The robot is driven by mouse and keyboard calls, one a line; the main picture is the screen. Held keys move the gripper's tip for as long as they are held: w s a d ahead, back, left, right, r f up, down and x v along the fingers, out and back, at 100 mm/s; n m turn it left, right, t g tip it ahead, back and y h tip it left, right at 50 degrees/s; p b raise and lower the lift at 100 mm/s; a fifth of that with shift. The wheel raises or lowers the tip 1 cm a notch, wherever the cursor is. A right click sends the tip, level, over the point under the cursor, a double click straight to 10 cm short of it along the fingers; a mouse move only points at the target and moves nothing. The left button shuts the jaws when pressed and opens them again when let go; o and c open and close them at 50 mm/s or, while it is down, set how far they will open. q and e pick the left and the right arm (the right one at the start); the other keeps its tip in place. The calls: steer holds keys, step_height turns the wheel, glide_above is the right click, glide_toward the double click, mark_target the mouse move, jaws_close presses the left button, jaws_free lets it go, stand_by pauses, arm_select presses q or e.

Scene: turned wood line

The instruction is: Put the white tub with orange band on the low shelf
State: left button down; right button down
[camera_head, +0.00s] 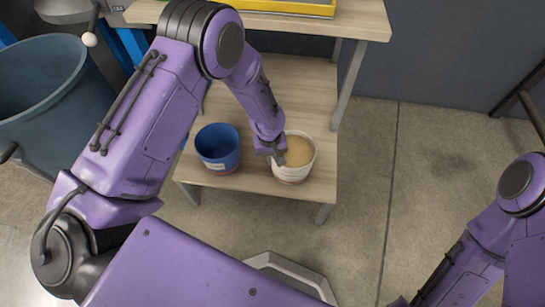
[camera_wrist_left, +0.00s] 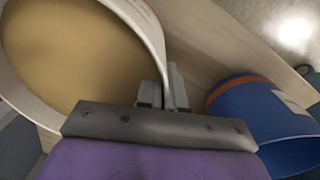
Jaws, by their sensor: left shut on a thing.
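The white tub (camera_head: 306,172) is at the front right of the low shelf (camera_head: 270,95), upright or nearly so, with a tan inside. A thin reddish-orange line shows low on its side. I cannot tell whether its base touches the shelf. My left gripper (camera_head: 277,158) is shut on the tub's left wall at the rim. In the left wrist view the fingers (camera_wrist_left: 165,88) pinch the white wall (camera_wrist_left: 148,25), and the tan inside fills the upper left. My right arm shows at the lower right; its gripper is out of view.
A blue tub (camera_head: 218,150) with an orange band stands on the low shelf just left of the white tub; it also shows in the left wrist view (camera_wrist_left: 262,118). An upper shelf (camera_head: 350,22) with a yellow tray (camera_head: 290,7) is above. A large blue-grey bin (camera_head: 40,85) stands left.

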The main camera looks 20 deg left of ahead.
arm_select(q)
steer(key=c, duration=1.3)
jaws_free()
steer(key=shift+o, duration=0.2)
step_height(320, 180, up, 12)
steer(key=p, duration=0.4)
steer(key=s+a+f+t, duration=0.1)
steer(key=s+a+f, duration=0.3)
steer(key=s+f, duration=0.85)
steer(key=s+a+t+y, duration=0.1)
steer(key=s+a+y, duration=0.2)
steer(key=s, duration=1.1)
steer(key=a, duration=0.3)
steer(key=shift+s+r+t+y, duration=0.15)
steer(key=shift+r+t+y, duration=0.2)
steer(key=shift+t+y, duration=0.05)
